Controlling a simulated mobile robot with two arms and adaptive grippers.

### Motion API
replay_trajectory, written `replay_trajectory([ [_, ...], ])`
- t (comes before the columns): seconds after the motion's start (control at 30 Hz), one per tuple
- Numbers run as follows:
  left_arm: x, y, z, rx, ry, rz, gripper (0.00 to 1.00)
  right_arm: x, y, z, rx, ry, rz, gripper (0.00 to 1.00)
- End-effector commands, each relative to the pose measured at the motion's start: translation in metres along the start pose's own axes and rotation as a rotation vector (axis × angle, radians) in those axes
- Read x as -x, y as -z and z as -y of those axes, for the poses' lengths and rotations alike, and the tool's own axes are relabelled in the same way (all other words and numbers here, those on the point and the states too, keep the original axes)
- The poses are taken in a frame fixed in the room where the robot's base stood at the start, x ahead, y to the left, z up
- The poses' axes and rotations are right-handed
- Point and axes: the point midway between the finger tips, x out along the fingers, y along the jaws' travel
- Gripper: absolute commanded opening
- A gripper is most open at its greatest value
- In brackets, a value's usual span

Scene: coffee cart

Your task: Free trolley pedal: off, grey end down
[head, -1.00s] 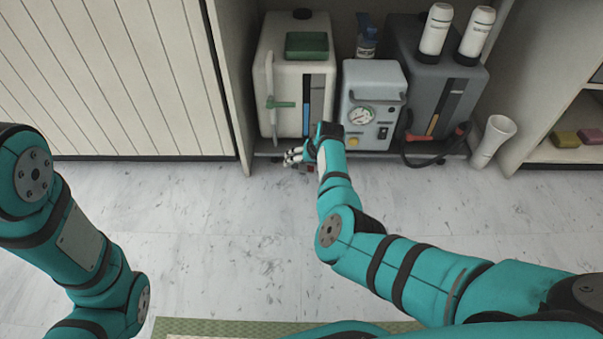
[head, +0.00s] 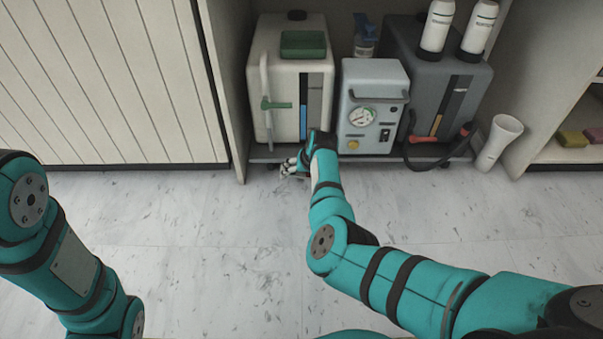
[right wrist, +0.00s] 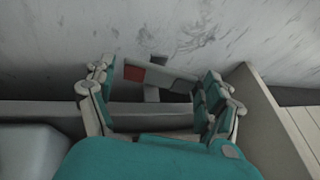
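The trolley (head: 262,154) stands in the cabinet bay with its low deck edge above the floor. In the right wrist view its pedal shows as a bar with a red end (right wrist: 134,74) on the left and a grey end (right wrist: 176,82) on the right. Which end is lower I cannot tell. My right gripper (right wrist: 158,72) is open, with one finger on each side of the pedal; contact is unclear. In the head view the right gripper (head: 289,167) is low at the trolley's front edge, and I cannot make out the pedal there. My left gripper is out of view.
The trolley carries a white tank (head: 260,80), a grey gauge box (head: 372,85) and a dark grey unit (head: 430,75) with a black hose. A white cup-shaped holder (head: 499,140) stands to the right. Cabinet walls flank the bay. The marbled floor (head: 220,240) in front is clear.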

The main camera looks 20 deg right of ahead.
Motion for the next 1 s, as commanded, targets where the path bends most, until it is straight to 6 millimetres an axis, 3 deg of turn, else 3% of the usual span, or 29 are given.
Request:
replay_trajectory([
  [0.03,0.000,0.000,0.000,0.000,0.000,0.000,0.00,0.000,0.000,0.000,0.000,0.000,0.000,0.76],
  [0.3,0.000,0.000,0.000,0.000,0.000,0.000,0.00,0.000,0.000,0.000,0.000,0.000,0.000,0.42],
  [0.77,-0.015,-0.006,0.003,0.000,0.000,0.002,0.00,0.001,0.000,0.002,0.058,-0.131,0.003,0.42],
  [1.0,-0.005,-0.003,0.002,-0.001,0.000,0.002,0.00,-0.004,-0.002,0.004,0.121,-0.282,0.001,0.42],
])
